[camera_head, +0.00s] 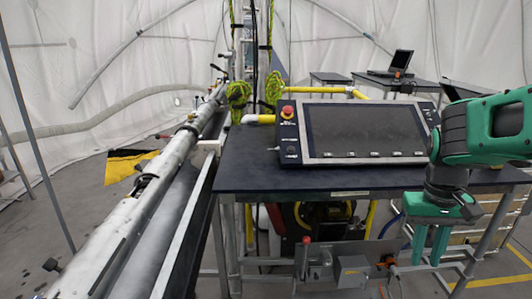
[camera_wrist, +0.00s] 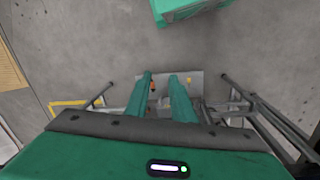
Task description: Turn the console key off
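The console (camera_head: 365,130) with a dark screen stands tilted on the dark table at the centre of the head view. My gripper (camera_head: 430,250) points down at the right, beside the table's front edge, apart from the console. Its two green fingers are spread with nothing between them, and they also show in the wrist view (camera_wrist: 160,82). The console is not in the wrist view.
The dark table (camera_head: 255,172) has bare top left of the console. Below it are a metal frame and a grey metal box (camera_head: 351,270). A long pipe rig (camera_head: 150,205) runs along the left. A laptop (camera_head: 400,63) stands behind. A green object (camera_wrist: 188,8) lies on the floor.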

